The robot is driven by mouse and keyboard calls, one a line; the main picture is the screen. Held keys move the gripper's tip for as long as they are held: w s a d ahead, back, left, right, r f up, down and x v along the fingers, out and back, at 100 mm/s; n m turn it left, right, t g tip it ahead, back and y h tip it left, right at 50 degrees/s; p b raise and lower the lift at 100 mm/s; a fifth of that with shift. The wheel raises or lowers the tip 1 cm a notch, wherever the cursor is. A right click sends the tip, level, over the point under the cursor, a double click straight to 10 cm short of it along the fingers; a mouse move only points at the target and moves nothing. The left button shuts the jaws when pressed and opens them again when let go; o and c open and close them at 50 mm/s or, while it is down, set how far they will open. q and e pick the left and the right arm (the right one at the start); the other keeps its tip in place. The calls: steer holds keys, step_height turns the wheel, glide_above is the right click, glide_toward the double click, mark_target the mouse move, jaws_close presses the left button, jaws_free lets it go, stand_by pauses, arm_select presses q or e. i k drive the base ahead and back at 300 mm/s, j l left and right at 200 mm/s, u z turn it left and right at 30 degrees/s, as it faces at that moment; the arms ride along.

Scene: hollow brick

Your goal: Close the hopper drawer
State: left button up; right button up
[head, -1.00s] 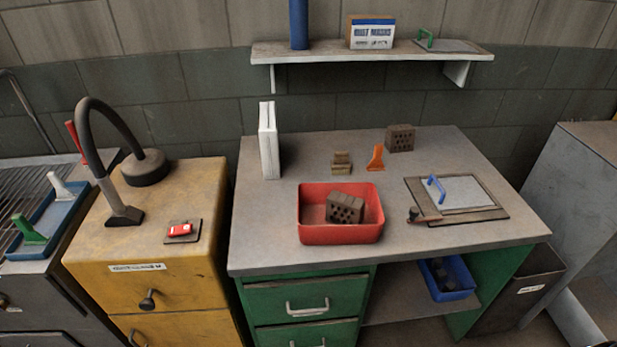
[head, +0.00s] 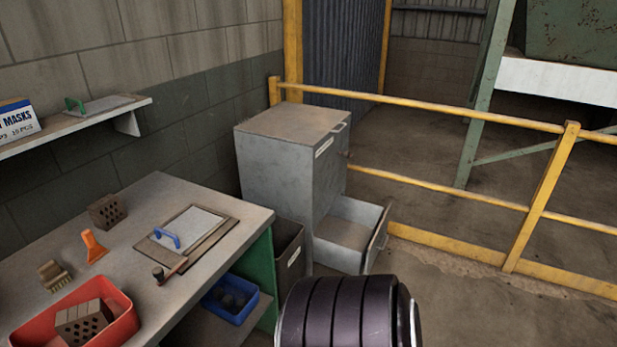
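A grey metal cabinet (head: 285,165) stands against the wall, just past the right end of the workbench. Its low drawer (head: 350,237), which looks like the hopper drawer, is pulled out to the right and shows a brownish fill or floor inside. The drawer front (head: 379,238) has a handle on its outer face. A dark ribbed cylinder at the bottom centre is part of my own arm. Neither of my grippers shows in the view.
The workbench (head: 222,245) fills the lower left, with a red tub (head: 122,330) and a trowel board (head: 190,228) on it. A dark bin (head: 289,255) stands between bench and cabinet. A yellow railing (head: 440,189) runs behind the drawer. Floor right of the drawer is clear.

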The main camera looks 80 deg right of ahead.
mark_target(350, 237)
steer(key=z, duration=2.95)
steer(key=i+l, duration=0.1)
steer(key=i, duration=0.2)
steer(key=j+u, duration=0.05)
